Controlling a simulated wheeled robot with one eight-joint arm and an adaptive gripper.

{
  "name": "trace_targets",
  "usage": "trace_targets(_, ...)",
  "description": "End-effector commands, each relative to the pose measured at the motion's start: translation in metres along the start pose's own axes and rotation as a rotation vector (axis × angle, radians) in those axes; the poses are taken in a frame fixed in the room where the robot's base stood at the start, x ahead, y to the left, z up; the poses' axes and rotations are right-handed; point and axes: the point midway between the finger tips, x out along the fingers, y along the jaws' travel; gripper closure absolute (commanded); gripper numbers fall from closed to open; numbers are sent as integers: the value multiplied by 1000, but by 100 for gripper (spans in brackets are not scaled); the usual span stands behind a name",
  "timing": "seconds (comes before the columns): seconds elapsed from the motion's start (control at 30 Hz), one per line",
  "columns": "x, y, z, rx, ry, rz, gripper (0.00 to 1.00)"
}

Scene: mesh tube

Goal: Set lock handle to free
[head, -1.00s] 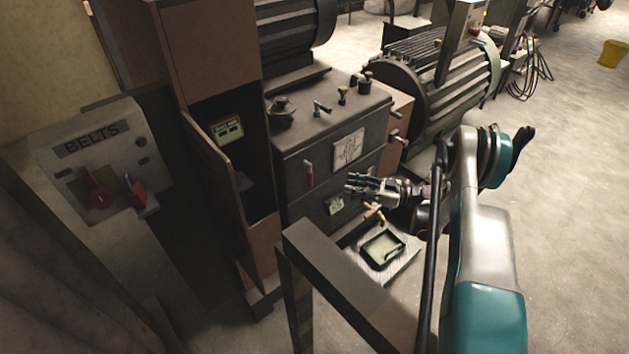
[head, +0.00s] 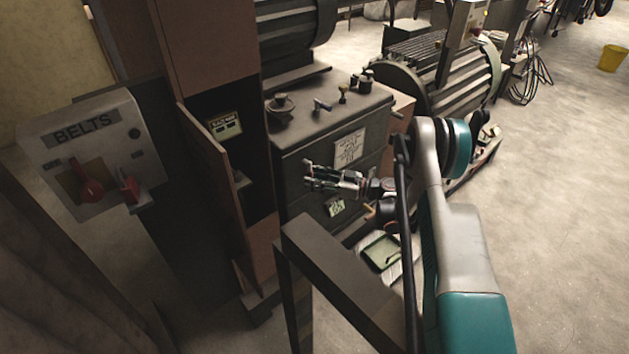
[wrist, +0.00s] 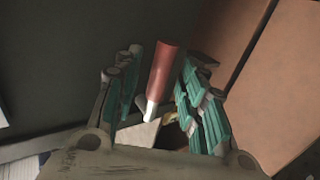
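A handle with a red grip and a pale lower end (wrist: 164,68) stands between my gripper's fingers in the wrist view. I take it to be the lock handle on the front of the dark machine (head: 300,158). My gripper (wrist: 158,95) is open, with teal-padded fingers on both sides of the handle and gaps showing, so it does not seem gripped. In the head view my gripper (head: 310,178) is at the left part of the machine's front and hides the handle.
A brown cabinet with an open door (head: 215,180) stands just left of my gripper. A BELTS panel (head: 92,150) with red knobs is farther left. A dark frame (head: 330,260) stands in front, and a tray (head: 382,250) lies on the floor.

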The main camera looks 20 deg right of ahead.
Motion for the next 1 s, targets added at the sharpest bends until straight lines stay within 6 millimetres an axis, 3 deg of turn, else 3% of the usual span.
trace_targets(0.3,2,0,0,0,0,0,64)
trace_targets(0.47,2,0,0,0,0,0,100)
trace_targets(1.0,-1,4,-3,-78,-52,1,100)
